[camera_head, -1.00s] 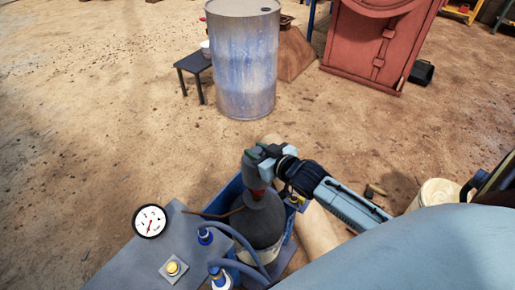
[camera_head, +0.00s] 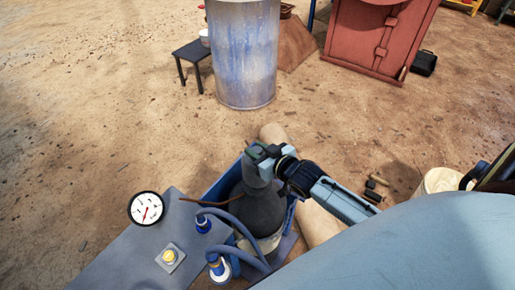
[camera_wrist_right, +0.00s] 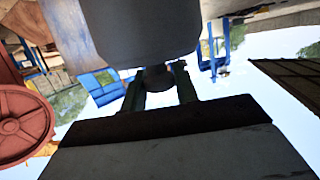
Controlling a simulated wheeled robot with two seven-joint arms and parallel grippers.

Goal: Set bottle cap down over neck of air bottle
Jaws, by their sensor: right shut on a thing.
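The grey bottle cap (camera_head: 255,176) is in my right gripper (camera_head: 262,153), above the shoulder of the dark air bottle (camera_head: 264,210). The bottle stands upright in a blue frame. The cap's lower edge meets the bottle's top in the picture, and the neck is hidden; I cannot tell whether the cap is fully seated. In the right wrist view a large grey body, likely the cap (camera_wrist_right: 140,30), fills the top, with a dark round piece between the fingers (camera_wrist_right: 158,85). My left gripper is not in view.
A grey panel with a gauge (camera_head: 146,209) and a yellow button (camera_head: 170,257) is left of the bottle. Blue hoses (camera_head: 235,219) run close to it. The blue frame (camera_head: 222,184) surrounds the bottle. A drum (camera_head: 245,60) stands beyond on open dirt.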

